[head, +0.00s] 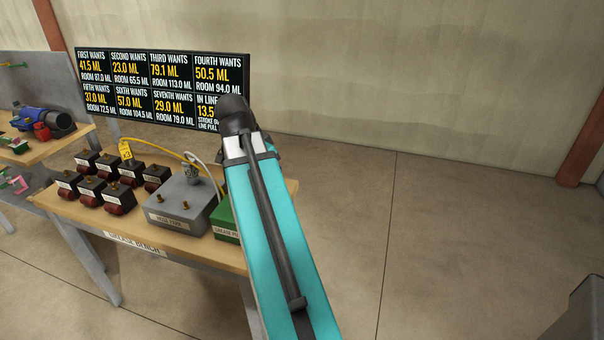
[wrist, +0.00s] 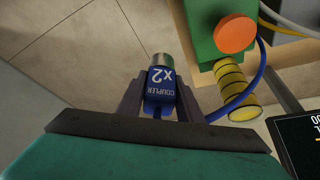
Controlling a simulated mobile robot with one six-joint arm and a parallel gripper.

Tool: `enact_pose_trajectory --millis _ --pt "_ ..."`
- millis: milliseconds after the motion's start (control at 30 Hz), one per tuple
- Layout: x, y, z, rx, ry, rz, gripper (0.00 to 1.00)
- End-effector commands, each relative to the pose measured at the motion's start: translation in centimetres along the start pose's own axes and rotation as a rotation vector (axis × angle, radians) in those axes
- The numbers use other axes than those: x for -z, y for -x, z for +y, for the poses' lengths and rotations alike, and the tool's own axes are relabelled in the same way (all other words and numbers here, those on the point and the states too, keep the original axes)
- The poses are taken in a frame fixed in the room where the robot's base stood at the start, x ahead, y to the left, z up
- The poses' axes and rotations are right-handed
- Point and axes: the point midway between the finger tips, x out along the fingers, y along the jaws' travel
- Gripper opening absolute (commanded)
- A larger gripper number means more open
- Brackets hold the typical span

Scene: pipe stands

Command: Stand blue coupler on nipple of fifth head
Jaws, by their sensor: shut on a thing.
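My gripper (wrist: 160,96) is shut on the blue coupler (wrist: 161,78) in the wrist view. The coupler has a white "COUPLER X2" label, and its bare metal end (wrist: 161,60) points away from my gripper. A blue hose (wrist: 243,98) curves beside it, near the green box. In the head view, my teal arm hides the gripper and coupler. Several dark heads with reddish round parts (head: 121,199) stand in rows at the bench's left. Their labels are too small to read, so I cannot tell which is the fifth, and its nipple is not clear.
The grease bench (head: 72,210) also bears a grey tank block (head: 180,204), a green box (head: 222,219) and a yellow coupler (head: 125,149). A grey coupler (head: 188,172) stands on the grey block. A board (head: 160,88) with amounts stands behind. Open floor (head: 430,240) lies right.

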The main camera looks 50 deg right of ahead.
Motion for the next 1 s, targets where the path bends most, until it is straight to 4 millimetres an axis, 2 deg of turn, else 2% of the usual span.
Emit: enact_pose_trajectory --millis 33,200,500,767,1000 --pt "-1.3 0.5 -0.8 0.013 0.032 0.0 0.1" --pt "-5.3 1.8 -3.1 0.055 0.136 -0.001 0.1" --pt "-12.9 4.5 -6.5 0.145 0.354 -0.001 0.1" --pt "-20.3 7.1 -8.8 0.244 0.591 -0.002 0.1" --pt "-28.0 9.9 -10.1 0.362 0.879 -0.004 0.1"
